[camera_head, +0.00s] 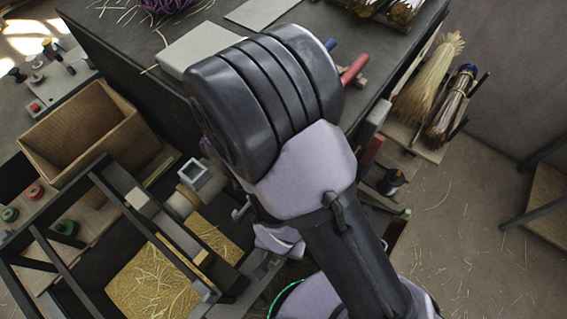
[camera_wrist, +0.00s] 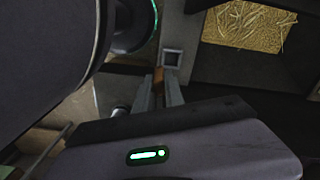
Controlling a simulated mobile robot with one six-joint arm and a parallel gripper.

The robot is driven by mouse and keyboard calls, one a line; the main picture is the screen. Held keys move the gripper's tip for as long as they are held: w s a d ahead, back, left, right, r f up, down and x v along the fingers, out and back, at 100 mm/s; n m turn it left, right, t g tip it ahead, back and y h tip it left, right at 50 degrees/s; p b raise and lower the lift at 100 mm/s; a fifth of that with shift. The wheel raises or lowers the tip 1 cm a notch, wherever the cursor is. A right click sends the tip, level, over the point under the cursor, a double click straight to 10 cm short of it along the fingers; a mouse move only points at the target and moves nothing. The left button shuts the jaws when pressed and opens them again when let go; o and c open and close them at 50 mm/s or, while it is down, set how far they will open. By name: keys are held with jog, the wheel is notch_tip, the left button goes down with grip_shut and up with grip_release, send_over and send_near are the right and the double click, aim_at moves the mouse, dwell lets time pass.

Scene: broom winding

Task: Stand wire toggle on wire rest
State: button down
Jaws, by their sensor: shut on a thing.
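In the wrist view my gripper (camera_wrist: 160,91) is shut on a small brown wooden piece, which I take to be the wire toggle (camera_wrist: 158,76). Only a narrow strip of it shows between the fingers. Just beyond the fingertips is a grey square open-topped block (camera_wrist: 173,58), which may be the wire rest. I cannot tell whether the toggle touches it. My gripper and the toggle are hidden behind my arm there.
A tray of straw (camera_head: 152,284) lies in the dark frame at lower left. A cardboard box (camera_head: 75,135) stands at left. The dark bench (camera_head: 120,45) fills the back. The floor at right (camera_head: 455,230) is mostly open.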

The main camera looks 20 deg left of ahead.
jog(key=shift+a+f+b, duration=0.15)
jog(key=shift+f+b, duration=0.4)
jog(key=shift+b, duration=0.55)
jog(key=shift+w+a+f+b, duration=0.1)
jog(key=shift+f+b, duration=0.05)
jog(key=shift+b, duration=0.65)
jog(key=shift+a+f+b, duration=0.15)
jog(key=shift+f+b, duration=0.15)
jog(key=shift+b, duration=0.9)
jog(key=f+b, duration=0.1)
jog(key=b, duration=0.3)
jog(key=shift+w+a+f+b, duration=0.1)
jog(key=shift+a+f+b, duration=0.25)
jog(key=shift+f+b, duration=0.85)
jog(key=shift+w+a+f+b, duration=0.15)
jog(key=shift+a+f+b, duration=0.15)
jog(key=shift+f+b, duration=0.95)
jog(key=shift+w+a+f+b, duration=0.1)
jog(key=shift+a+f+b, duration=0.45)
jog(key=shift+b, duration=1.1)
jog(key=shift+d+f+b, duration=0.15)
jog(key=shift+d+b, duration=0.05)
jog(key=shift+b, duration=0.2)
jog(key=shift+f, duration=0.1)
